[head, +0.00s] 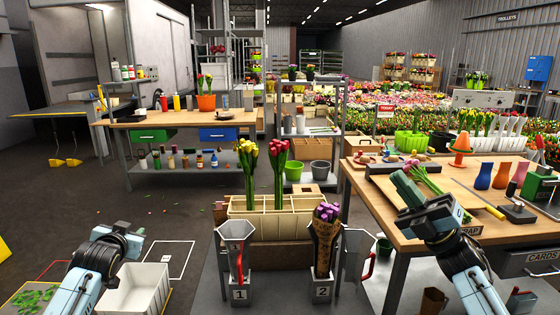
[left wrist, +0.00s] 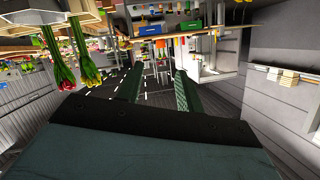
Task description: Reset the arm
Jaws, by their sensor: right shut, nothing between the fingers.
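My left gripper (left wrist: 158,74) is open and empty, its two green fingers apart in the left wrist view. In the head view my left arm (head: 105,252) is at the lower left; its fingers are hard to make out. My right gripper (head: 402,182) is shut over the right-hand table (head: 370,205), with nothing between its fingers. A bunch of tulips (head: 428,180) lies just beside it. Yellow tulips (head: 249,165) and red tulips (head: 279,160) stand in a cream crate (head: 250,226). A wrapped purple bunch (head: 325,240) stands in holder 2; holder 1 (head: 236,255) looks empty.
A white bin (head: 140,290) stands on the floor beside my left arm. A workbench (head: 180,119) stands at the back left.

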